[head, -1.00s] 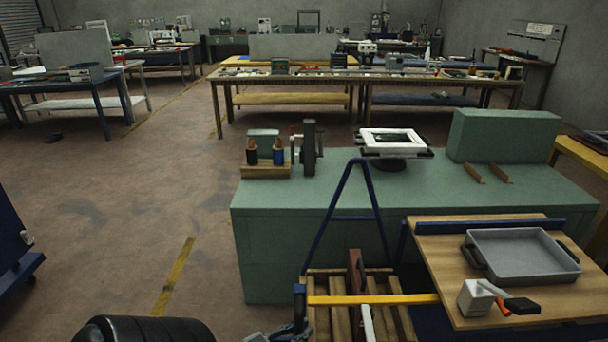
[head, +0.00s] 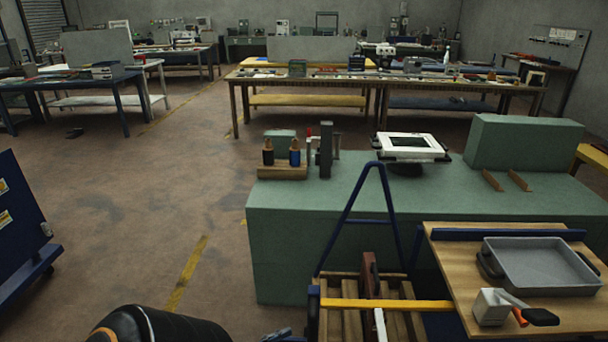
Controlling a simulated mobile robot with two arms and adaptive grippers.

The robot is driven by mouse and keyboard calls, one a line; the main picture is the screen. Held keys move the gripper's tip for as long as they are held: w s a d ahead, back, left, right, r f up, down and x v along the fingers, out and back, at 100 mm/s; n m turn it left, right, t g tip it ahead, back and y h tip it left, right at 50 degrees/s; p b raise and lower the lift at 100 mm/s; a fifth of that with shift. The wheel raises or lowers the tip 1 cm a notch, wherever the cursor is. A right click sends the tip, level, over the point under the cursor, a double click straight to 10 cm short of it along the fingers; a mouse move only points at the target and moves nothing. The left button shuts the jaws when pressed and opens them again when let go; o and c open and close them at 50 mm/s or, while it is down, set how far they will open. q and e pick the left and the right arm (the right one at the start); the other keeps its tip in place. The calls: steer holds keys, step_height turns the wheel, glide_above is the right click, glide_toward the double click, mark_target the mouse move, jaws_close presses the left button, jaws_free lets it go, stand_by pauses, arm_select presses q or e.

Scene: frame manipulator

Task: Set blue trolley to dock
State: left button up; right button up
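A blue panel on a low blue base with a dark caster (head: 25,235) stands on the floor at the left edge, partly cut off. It looks like a blue trolley. A blue A-shaped frame (head: 345,220) rises at a slatted wooden crate (head: 345,280) in the lower middle, with a yellow bar (head: 390,305) across it. I cannot tell whether this belongs to a trolley. No clearly marked dock shows. A small dark part at the bottom edge (head: 277,335) may be my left gripper's tip; its fingers are cut off. My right gripper is not in view.
A green workbench (head: 330,255) fills the centre right. A wooden-topped table (head: 455,260) with a grey tray (head: 545,267) stands at the lower right. Open floor with a yellow line (head: 187,275) lies between the blue panel and the bench.

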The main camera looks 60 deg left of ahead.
arm_select(q)
steer(key=s, duration=0.5)
steer(key=shift+s+a, duration=0.2)
steer(key=shift+s, duration=0.2)
